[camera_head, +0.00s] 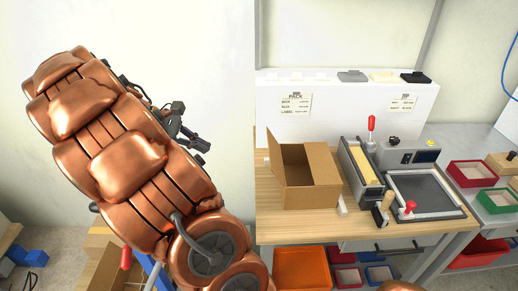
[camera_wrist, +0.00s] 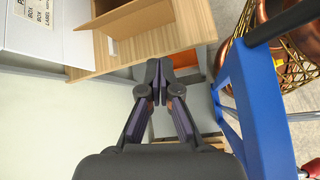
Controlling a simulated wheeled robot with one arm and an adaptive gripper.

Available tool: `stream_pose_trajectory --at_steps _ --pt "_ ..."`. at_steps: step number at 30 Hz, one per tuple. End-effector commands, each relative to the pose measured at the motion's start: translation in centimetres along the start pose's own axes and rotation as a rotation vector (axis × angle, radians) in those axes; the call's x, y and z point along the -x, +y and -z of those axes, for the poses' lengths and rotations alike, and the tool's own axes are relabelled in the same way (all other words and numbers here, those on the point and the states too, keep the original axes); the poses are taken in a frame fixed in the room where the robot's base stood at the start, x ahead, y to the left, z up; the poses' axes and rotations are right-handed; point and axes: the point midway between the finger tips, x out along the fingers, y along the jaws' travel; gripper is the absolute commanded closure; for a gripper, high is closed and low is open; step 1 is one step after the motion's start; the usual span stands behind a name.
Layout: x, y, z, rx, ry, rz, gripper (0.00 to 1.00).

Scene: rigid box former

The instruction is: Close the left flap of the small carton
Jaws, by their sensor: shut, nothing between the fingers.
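The small brown carton (camera_head: 312,198) stands open on the wooden bench. Its left flap (camera_head: 275,158) stands up and leans outward on the left side, its face in shadow. In the wrist view part of the carton (camera_wrist: 150,18) shows at the top edge, cut off by the frame. My gripper (camera_wrist: 160,72) is shut and empty, with its fingertips together near the bench edge in the picture, apart from the carton. In the head view my gripper (camera_head: 186,128) is up left of the bench, partly hidden behind my copper arm.
The wooden bench top (camera_head: 300,228) has bare room in front of the carton. A sealer-like device (camera_head: 362,178) with a red-knobbed lever stands close to its right. A white panel (camera_head: 340,112) rises behind. A blue frame (camera_wrist: 250,100) stands right of my gripper in the wrist view.

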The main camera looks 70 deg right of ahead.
Motion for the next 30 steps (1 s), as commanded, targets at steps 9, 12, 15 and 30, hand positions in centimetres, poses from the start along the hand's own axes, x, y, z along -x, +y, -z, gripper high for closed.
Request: stream_pose_trajectory --at_steps 9,12,15,30 --pt "-4.2 4.9 3.2 0.131 -0.239 -0.002 1.00" --pt "-5.6 6.0 4.4 0.178 -0.304 0.002 1.00" --pt "-7.0 6.9 5.5 0.224 -0.361 0.010 1.00" --pt "-10.8 8.3 8.1 0.327 -0.466 0.030 1.00"
